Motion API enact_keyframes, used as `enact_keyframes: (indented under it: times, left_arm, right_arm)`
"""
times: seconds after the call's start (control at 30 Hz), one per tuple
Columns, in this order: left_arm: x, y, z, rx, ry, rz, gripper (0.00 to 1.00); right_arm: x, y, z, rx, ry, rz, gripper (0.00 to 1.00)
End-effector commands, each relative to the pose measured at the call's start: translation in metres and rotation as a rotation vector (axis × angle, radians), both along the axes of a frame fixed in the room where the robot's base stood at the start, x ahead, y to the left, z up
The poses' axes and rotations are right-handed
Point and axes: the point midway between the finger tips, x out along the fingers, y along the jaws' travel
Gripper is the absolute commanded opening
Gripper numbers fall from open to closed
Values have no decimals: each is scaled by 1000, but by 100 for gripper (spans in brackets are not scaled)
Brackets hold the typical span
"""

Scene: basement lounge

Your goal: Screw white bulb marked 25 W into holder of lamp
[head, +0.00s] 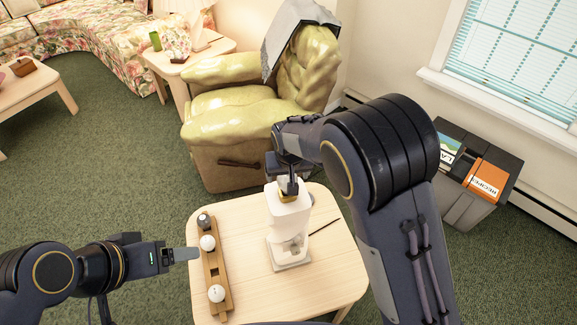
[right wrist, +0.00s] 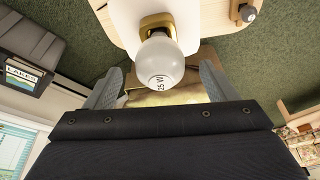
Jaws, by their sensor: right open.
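The white bulb marked 25 W (right wrist: 165,60) sits at the brass-coloured holder (right wrist: 157,22) of the lamp in the right wrist view. Its print faces the camera. The white lamp (head: 289,222) stands upright on the small table in the head view. My right gripper (head: 288,188) is at the lamp's top. In the right wrist view its two fingers (right wrist: 160,88) are apart, one on each side of the bulb, with gaps visible. Threads inside the holder are hidden. My left gripper (head: 187,254) is left of the bulb rack; its finger opening does not show.
A wooden rack (head: 213,272) on the table (head: 255,302) holds two white bulbs (head: 207,242) (head: 216,293) and a grey-topped one (head: 204,221). A yellow armchair (head: 240,110) stands behind the table.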

Motion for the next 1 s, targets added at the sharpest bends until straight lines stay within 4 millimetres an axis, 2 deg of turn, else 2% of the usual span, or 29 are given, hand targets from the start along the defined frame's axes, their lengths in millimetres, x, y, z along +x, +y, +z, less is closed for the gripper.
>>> enact_keyframes:
  times: [0.1, 0.3, 0.5, 0.73, 1.0]
  left_arm:
    - [0, 0, 0, 0, 0, 0, 74]
    - [0, 0, 0, 0, 0, 0, 74]
    - [0, 0, 0, 0, 0, 0, 74]
    - [0, 0, 0, 0, 0, 0, 74]
    - [0, 0, 0, 0, 0, 0, 74]
  right_arm:
    - [7, 1, -22, -2, 2, -2, 79]
    - [14, 2, -46, 0, 0, -2, 79]
    - [17, 3, -53, 0, 0, -1, 79]
    - [17, 3, -54, 2, -1, -2, 79]
    - [17, 3, -53, 1, -1, -2, 43]
